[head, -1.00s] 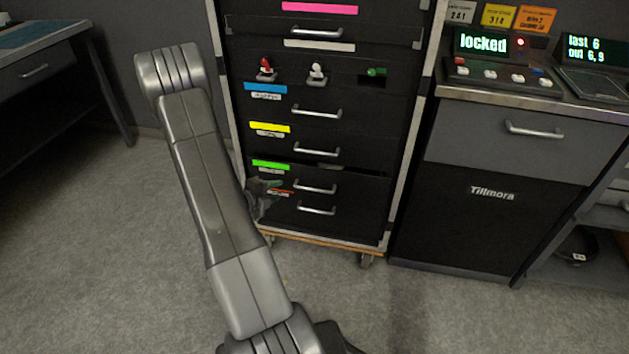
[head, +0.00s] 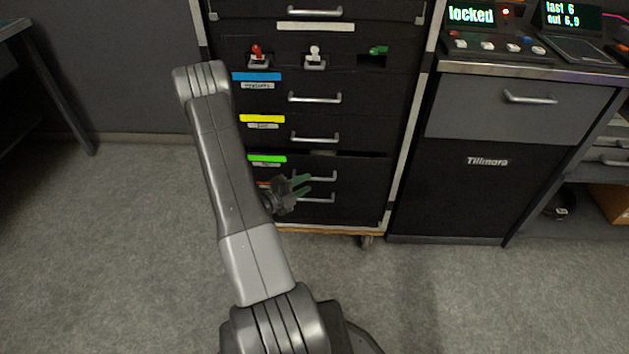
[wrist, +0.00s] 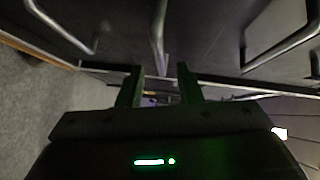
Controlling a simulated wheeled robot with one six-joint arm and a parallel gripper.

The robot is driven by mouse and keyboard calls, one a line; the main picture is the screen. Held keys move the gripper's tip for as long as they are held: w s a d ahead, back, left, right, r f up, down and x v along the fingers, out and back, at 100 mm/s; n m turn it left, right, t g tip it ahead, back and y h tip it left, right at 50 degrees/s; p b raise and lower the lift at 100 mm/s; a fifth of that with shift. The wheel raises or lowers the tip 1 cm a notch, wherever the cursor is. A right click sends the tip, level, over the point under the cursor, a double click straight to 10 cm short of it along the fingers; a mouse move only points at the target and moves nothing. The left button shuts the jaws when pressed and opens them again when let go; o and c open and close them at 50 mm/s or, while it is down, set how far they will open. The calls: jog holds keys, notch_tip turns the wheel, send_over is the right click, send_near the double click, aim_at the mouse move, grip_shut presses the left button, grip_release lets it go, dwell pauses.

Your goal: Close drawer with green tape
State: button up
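The drawer with green tape (head: 267,158) is a low black drawer in the tall black cabinet, with a silver bar handle (head: 318,177). A gap shows along its top edge, and its front appears to stand out a little from the drawers above. My gripper (head: 304,186) is in front of its lower left part, near its handle and the handle below. The wrist view shows my gripper (wrist: 159,76) with its two fingers apart and nothing clearly between them. A silver handle bar (wrist: 159,35) lies just beyond the fingertips. I cannot tell whether they touch the drawer.
Drawers with blue tape (head: 257,77) and yellow tape (head: 262,118) sit above and look shut. Another handle (head: 318,198) is just below. A grey and black Tillmora console (head: 487,161) stands at right, its screen reading "locked". The grey floor (head: 120,240) at left is clear.

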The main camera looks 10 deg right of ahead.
aim_at(314, 179)
jog(key=x, duration=0.5)
grip_shut()
jog(key=shift+w+b, duration=0.1)
jog(key=shift+b, duration=0.2)
